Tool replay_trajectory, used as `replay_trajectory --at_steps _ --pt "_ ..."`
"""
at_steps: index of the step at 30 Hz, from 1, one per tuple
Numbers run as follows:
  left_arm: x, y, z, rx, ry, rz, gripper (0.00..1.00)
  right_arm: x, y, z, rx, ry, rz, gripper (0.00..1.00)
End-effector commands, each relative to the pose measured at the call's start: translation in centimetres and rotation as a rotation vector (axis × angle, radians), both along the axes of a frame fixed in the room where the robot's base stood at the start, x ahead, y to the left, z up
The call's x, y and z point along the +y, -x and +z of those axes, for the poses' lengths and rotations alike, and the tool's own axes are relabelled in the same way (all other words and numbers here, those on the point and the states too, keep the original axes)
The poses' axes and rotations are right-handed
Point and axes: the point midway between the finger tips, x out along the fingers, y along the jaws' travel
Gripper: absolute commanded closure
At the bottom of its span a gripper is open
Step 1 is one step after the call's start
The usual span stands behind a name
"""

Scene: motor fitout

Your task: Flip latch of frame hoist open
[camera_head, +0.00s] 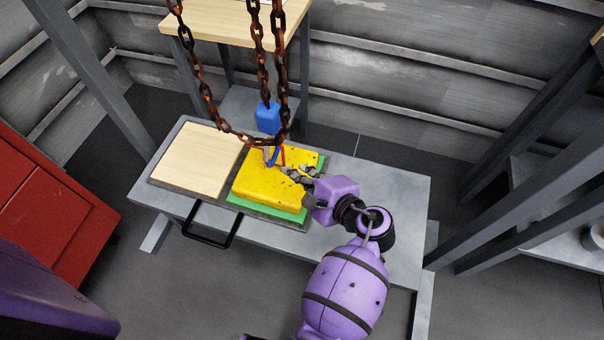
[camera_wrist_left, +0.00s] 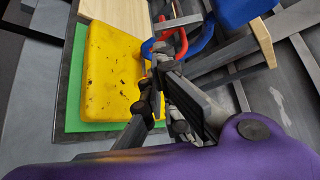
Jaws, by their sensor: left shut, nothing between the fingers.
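The frame hoist's rusty chains (camera_head: 279,85) hang down to a blue hoist block (camera_head: 268,119). Below it are a blue hook (camera_head: 273,160) and a red latch (camera_head: 283,155), small in the head view. In the left wrist view the red latch (camera_wrist_left: 183,40) curves beside the blue hook (camera_wrist_left: 206,38). My left gripper (camera_head: 287,170) is over the yellow block, close to the hook and latch. Its fingers (camera_wrist_left: 160,62) are shut and empty; I cannot tell whether they touch the latch. The fingers hide part of the hook. My right gripper is not in view.
A yellow block (camera_head: 262,188) lies on a green plate (camera_head: 238,202) on the grey bench (camera_head: 393,195). A wooden board (camera_head: 195,160) lies to its left. Chain loops hang close above the hook. A red cabinet (camera_head: 45,205) stands left; bare bench lies right.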

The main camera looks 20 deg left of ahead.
Motion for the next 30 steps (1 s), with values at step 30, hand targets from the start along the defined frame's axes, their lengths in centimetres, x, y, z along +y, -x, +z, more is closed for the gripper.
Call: replay_trajectory --at_steps 30 --pt "5.2 -3.4 -2.2 0.009 0.000 -0.001 1.00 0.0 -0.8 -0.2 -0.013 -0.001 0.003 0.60"
